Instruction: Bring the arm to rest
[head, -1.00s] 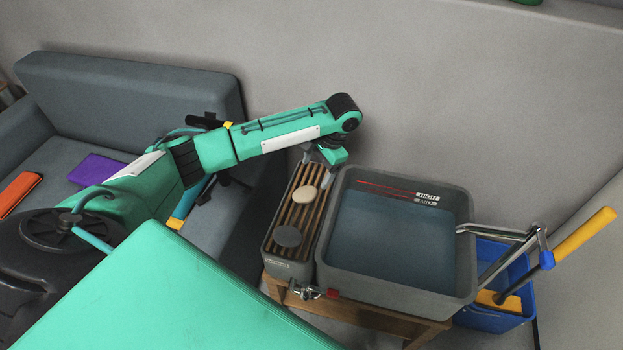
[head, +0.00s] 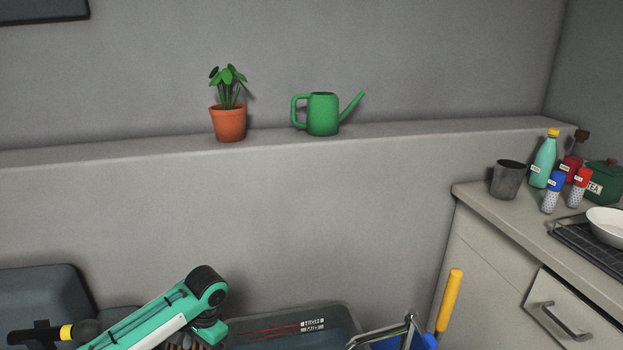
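My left arm comes in from the lower left, green with a white panel and a dark, round wrist joint. A green block hangs below that joint, by the left end of the grey water tub (head: 346,318). The fingers of my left gripper do not show; they are below the picture's edge or hidden behind the wrist. Whether it holds anything cannot be seen. My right arm and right gripper are not in view.
A potted plant (head: 228,122) and a green watering can (head: 322,115) stand on the wall ledge (head: 420,134). A yellow handle (head: 449,300) rises right of the tub. A counter (head: 478,205) at right carries a grey cup (head: 508,180), bottles and a white bowl (head: 607,226).

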